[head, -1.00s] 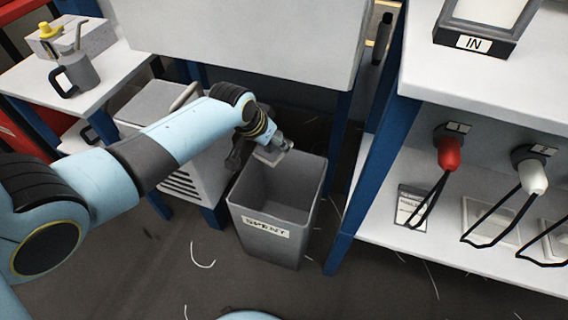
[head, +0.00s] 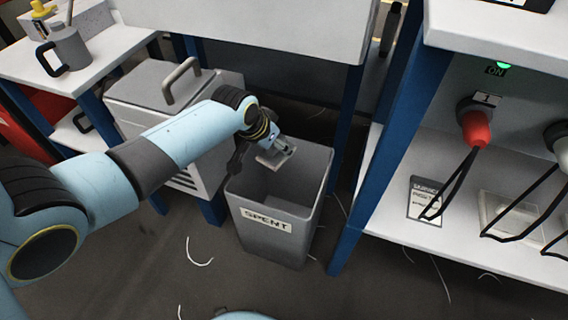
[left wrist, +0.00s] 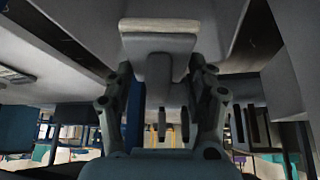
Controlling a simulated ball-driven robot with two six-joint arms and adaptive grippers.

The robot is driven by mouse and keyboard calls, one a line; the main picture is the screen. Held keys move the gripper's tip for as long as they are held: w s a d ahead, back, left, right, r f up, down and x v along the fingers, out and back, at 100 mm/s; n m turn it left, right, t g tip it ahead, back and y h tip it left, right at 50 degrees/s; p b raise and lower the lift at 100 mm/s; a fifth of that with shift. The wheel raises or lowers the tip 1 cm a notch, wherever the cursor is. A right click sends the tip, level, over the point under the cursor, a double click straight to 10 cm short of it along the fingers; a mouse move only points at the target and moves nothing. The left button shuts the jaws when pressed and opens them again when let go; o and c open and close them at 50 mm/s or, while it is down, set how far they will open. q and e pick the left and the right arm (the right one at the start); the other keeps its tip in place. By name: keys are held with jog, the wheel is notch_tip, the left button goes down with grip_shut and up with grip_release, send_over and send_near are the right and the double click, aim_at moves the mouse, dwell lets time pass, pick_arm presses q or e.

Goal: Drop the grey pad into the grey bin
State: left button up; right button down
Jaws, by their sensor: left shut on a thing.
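The grey bin (head: 266,235) stands on the floor with a label reading "SPENT" on its front. My left gripper (head: 275,150) is over the bin's opening, at its back left part. It is shut on the grey pad (head: 270,160), a small flat light-grey piece. In the left wrist view the pad (left wrist: 160,40) shows as a plate on a thick stem between the fingers (left wrist: 160,95). The pad appears at about the height of the bin's rim; the exact height is hard to tell. My right gripper is not in view.
A blue-legged workbench (head: 350,225) with red and white plugs stands close to the bin's right. A grey lidded box (head: 150,85) is behind my left arm. A side table (head: 100,55) holds a grey jug (head: 68,48). Thin pale strands lie on the floor.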

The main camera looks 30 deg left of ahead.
pick_arm(q)
jog(key=o, duration=1.2)
jog(key=v, duration=1.2)
